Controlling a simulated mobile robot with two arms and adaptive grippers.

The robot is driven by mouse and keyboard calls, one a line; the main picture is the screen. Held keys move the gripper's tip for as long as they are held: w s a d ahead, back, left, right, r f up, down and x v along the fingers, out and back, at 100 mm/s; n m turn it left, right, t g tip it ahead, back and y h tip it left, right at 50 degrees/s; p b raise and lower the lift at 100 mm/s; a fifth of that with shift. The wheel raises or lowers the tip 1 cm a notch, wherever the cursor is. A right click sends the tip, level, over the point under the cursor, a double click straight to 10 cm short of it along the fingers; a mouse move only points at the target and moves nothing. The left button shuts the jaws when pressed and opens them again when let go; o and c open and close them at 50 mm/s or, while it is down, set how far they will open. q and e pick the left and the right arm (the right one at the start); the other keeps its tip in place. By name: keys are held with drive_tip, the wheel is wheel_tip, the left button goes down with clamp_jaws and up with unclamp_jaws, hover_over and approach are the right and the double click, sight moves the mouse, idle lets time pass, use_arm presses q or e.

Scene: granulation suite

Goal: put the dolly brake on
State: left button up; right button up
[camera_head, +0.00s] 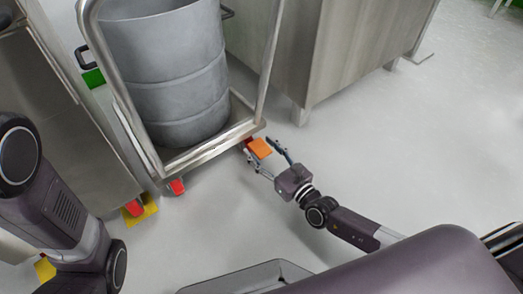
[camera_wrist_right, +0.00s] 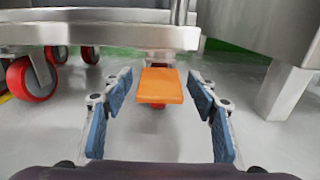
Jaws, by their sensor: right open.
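The dolly (camera_head: 203,147) is a steel frame with a push handle and red wheels, and it carries a grey drum (camera_head: 172,75). Its orange brake pedal (camera_head: 260,148) sticks out at the near right corner, above a red wheel. My right gripper (camera_head: 266,157) is open, with its fingers on either side of the pedal. In the right wrist view the orange pedal (camera_wrist_right: 160,85) sits between the blue-padded fingers, with a gap on each side. I cannot tell its exact tilt. My left arm shows at the left edge, but its gripper is not in view.
A steel cabinet (camera_head: 320,45) stands behind and right of the dolly, its leg near the pedal corner. Another steel unit (camera_head: 60,110) stands close on the left, with yellow floor pieces (camera_head: 142,211) by its wheels. The floor (camera_head: 430,140) at right is clear.

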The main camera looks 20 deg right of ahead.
drive_tip(key=c, duration=1.2)
drive_tip(key=shift+o, duration=0.2)
drive_tip(key=shift+f, duration=0.2)
drive_tip(key=shift+f+t, duration=0.1)
drive_tip(key=shift+t, duration=0.4)
drive_tip(key=o, duration=1.2)
drive_tip(key=shift+c, duration=0.2)
drive_tip(key=shift+s, duration=0.1)
